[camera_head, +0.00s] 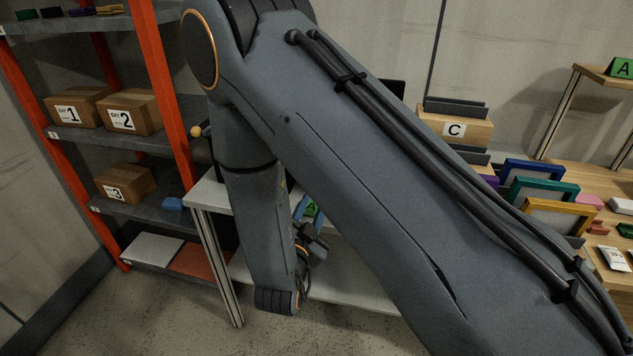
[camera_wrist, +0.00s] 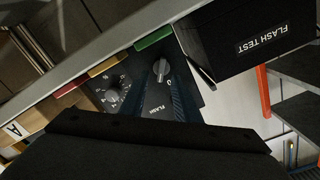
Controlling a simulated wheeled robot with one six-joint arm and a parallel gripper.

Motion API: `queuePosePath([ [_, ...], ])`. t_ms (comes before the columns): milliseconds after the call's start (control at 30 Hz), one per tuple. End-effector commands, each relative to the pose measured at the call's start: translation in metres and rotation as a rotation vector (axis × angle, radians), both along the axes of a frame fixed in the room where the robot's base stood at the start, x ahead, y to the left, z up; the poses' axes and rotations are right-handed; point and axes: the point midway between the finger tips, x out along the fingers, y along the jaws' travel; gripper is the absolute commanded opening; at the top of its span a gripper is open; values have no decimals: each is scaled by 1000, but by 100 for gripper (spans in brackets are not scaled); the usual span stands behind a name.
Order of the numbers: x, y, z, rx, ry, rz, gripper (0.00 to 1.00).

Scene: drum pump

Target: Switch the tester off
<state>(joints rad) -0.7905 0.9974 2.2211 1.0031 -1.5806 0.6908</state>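In the wrist view the tester is a dark panel (camera_wrist: 112,77) with a rotary knob (camera_wrist: 160,68) at its middle. The marks "FLASH" and "O" are printed near this knob. A second dial (camera_wrist: 113,95) with a ring of marks sits to its left. A black box (camera_wrist: 250,45) labelled "FLASH TEST" stands to the right. My gripper (camera_wrist: 162,85) has dark ribbed fingers on either side of the knob, with a gap between them; contact cannot be told. In the head view my gripper (camera_head: 313,243) is small and partly hidden by my arm, and the tester cannot be made out.
Green (camera_wrist: 154,37), yellow (camera_wrist: 108,67) and red strips line the edge beside the panel. In the head view an orange-framed shelf (camera_head: 165,95) with boxes stands left. A wooden bench (camera_head: 570,178) with coloured frames stands right. The floor at lower left is clear.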

Motion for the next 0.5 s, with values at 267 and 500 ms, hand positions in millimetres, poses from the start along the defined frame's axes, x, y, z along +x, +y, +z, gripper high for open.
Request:
queuePosePath([
  [267, 11, 3, 3, -3, -34, 5, 29],
  [500, 46, -1, 3, -3, -33, 12, 29],
])
